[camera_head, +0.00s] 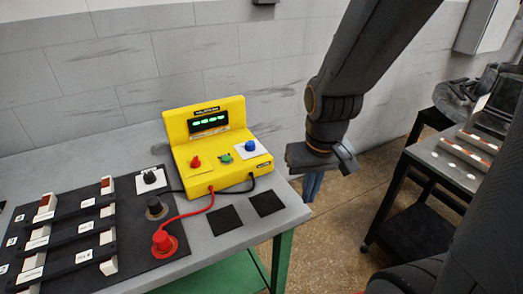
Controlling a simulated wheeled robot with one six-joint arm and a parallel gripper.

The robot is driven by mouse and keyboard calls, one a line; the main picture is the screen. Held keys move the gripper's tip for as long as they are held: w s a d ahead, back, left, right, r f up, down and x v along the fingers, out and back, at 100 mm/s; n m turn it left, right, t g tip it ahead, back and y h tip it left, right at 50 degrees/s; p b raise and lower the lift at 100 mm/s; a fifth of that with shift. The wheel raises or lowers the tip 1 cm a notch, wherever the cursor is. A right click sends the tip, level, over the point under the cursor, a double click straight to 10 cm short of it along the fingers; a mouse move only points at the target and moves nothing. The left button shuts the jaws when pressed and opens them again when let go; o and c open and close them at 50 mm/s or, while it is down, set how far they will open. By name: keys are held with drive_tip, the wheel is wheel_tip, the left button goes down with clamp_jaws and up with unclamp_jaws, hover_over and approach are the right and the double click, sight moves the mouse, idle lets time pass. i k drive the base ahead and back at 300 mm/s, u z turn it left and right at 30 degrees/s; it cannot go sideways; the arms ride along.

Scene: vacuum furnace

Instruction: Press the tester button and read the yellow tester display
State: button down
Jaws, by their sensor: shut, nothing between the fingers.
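The yellow tester (232,178) stands on the grey table near its right end. Its dark display (208,121) shows a row of short green marks that look like dashes; I cannot read any digits. On its front ledge are a red knob or plug (196,162), a green one (226,157) and a blue round button (250,146) on a white plate. My gripper (312,190) is shut and empty, pointing down to the right of the tester, apart from it. The blue fingers appear beyond the table's right edge.
A red probe (164,243) and a black probe (156,208) stand on a black mat, with leads to the tester. A rack (78,258) with labelled pieces is at left. Two black squares (225,219) lie in front of the tester. A dark cart (440,165) stands at right.

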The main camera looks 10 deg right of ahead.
sight(227, 159)
drive_tip(key=z, duration=1.6)
drive_tip(key=k, duration=0.9)
drive_tip(key=u, duration=1.5)
drive_tip(key=i, duration=0.5)
drive_tip(key=u, duration=0.1)
